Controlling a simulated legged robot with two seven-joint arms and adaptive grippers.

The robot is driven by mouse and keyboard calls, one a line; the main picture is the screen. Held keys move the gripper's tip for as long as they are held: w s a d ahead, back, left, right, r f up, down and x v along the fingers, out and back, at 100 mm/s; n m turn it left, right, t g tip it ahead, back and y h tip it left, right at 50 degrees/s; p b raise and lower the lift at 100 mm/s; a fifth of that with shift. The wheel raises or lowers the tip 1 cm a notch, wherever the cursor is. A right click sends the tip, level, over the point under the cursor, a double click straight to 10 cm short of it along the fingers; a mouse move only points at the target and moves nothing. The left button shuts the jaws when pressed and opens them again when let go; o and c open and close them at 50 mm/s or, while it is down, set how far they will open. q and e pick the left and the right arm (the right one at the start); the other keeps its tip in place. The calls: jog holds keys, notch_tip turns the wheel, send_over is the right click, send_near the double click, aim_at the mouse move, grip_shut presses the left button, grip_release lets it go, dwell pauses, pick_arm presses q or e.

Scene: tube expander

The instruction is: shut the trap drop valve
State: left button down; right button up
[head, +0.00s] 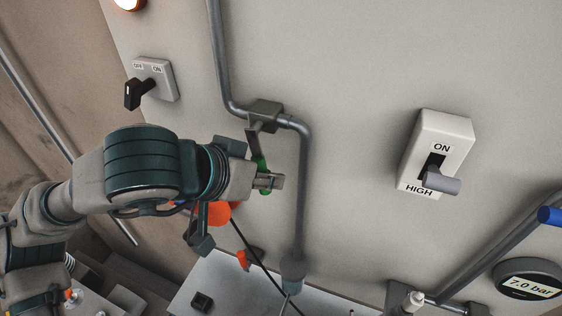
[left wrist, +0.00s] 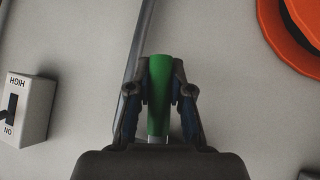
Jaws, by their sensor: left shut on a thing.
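The valve (head: 265,114) sits on the grey pipe on the wall panel, at the upper middle of the head view. Its lever hangs downward and ends in a green handle (head: 261,162). My left gripper (head: 267,181) is at that handle and partly hides it. In the left wrist view the green handle (left wrist: 160,85) lies between the two fingers of my left gripper (left wrist: 159,95), which are shut on it. The valve body does not show clearly in the wrist view. My right gripper is not in view.
A rotary OFF/ON switch (head: 153,80) is at upper left. A white ON/HIGH toggle switch (head: 437,150) is at right. A 7.0 bar gauge (head: 527,280) is at lower right. An orange part (head: 219,212) is partly behind my arm. The panel between pipe and toggle is bare.

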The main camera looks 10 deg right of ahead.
pick_arm(q)
jog(key=shift+w+a+r+m+t+y+p, duration=0.3)
jog(key=shift+a+r+t+y+p, duration=0.1)
jog(key=shift+a+t+y, duration=0.1)
jog(key=shift+w+a, duration=0.15)
jog(key=shift+a, duration=0.05)
